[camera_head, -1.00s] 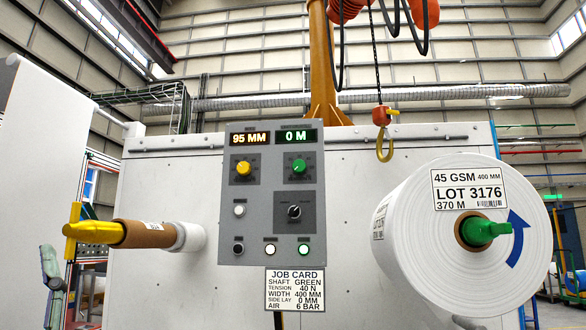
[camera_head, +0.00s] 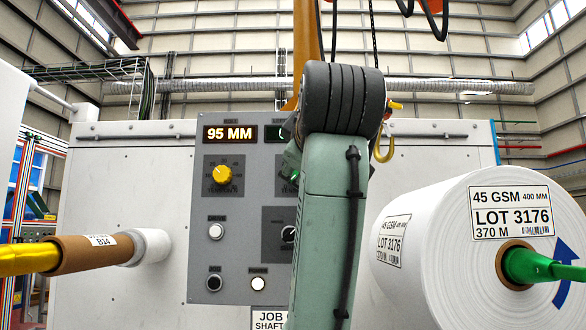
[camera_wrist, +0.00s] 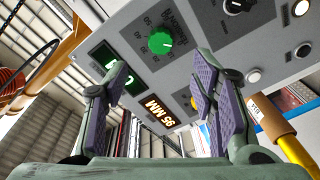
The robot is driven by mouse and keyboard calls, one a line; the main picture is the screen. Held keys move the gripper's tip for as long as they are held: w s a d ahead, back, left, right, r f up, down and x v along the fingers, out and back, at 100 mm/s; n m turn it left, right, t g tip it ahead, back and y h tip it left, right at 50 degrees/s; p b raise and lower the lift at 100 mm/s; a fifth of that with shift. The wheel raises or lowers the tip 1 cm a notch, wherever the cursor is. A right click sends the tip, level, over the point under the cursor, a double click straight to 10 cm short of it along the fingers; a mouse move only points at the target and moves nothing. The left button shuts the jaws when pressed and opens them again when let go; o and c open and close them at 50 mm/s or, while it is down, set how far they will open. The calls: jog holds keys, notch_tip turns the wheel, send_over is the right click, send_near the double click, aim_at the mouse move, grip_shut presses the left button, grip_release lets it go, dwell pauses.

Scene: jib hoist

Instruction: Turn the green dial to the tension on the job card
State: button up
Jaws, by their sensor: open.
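The green dial (camera_wrist: 160,42) is on the grey control panel (camera_wrist: 220,58) in the wrist view, with numbers around it. Its setting is too small to read. In the head view my arm hides most or all of the dial. My gripper (camera_wrist: 160,76) is open and empty. Its two fingers stand apart, below the dial in the wrist picture, and do not appear to touch it. The job card (camera_head: 268,318) shows only its top left part, with "SHAFT" on its second line. A second ago it read tension 40 N.
A yellow dial (camera_head: 217,174) sits left of the green one, under the 95 MM display (camera_head: 230,134). Buttons and a black knob (camera_head: 289,234) are lower down. A white roll (camera_head: 425,250) on a green shaft stands right, a yellow shaft (camera_head: 28,260) left. A hook hangs behind my arm.

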jog(key=w+a+p, duration=0.1)
jog(key=w+p, duration=0.2)
jog(key=w, duration=0.7)
jog(key=shift+p, duration=0.35)
jog(key=shift+c, duration=0.3)
jog(key=shift+f, duration=0.1)
jog(key=c, duration=1.1)
